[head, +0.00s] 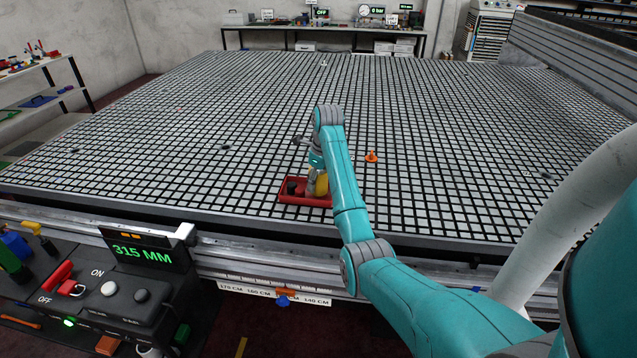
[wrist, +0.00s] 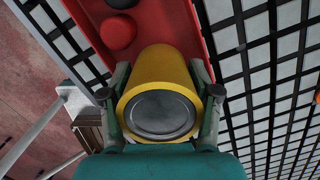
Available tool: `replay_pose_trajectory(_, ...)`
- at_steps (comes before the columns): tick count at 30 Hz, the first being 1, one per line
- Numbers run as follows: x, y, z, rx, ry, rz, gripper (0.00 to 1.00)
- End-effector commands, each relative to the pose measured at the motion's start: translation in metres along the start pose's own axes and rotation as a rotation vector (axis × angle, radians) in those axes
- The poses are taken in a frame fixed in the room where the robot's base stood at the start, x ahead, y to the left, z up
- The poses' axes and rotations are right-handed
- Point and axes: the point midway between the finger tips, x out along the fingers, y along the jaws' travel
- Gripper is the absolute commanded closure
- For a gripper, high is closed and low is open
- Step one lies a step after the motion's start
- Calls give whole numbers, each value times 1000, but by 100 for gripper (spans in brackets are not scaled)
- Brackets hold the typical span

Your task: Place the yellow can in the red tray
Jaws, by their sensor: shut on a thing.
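The yellow can (wrist: 166,72) is between the two fingers of my gripper (wrist: 160,100), which is shut on it. Its grey round end faces the wrist camera. In the head view the can (head: 321,184) shows at the right part of the red tray (head: 297,200), partly hidden by my arm. The red tray (wrist: 175,22) lies beyond the can in the wrist view. I cannot tell whether the can touches the tray floor. In the head view my gripper (head: 314,188) points down over the tray.
A dark round thing (head: 291,186) and a red round thing (wrist: 118,32) are in the tray's left part. An orange cone-like piece (head: 371,156) stands on the grid table (head: 200,120) right of my arm. The grid around the tray is mostly clear. A control box (head: 120,295) stands at front left.

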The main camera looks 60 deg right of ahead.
Motion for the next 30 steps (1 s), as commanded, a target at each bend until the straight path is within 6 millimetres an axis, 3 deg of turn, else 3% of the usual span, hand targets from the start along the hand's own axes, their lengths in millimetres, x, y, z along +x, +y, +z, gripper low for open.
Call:
replay_pose_trajectory(3, 15, 7, -2, 3, 0, -1, 82)
replay_pose_trajectory(9, 17, 7, -2, 4, -1, -2, 83)
replay_pose_trajectory(10, 17, 8, -2, 4, -1, -2, 36)
replay_pose_trajectory(12, 17, 8, -2, 4, -1, -1, 25)
replay_pose_trajectory(23, 14, 6, -2, 4, -1, -2, 25)
replay_pose_trajectory(30, -19, -10, 3, -4, -3, -3, 25)
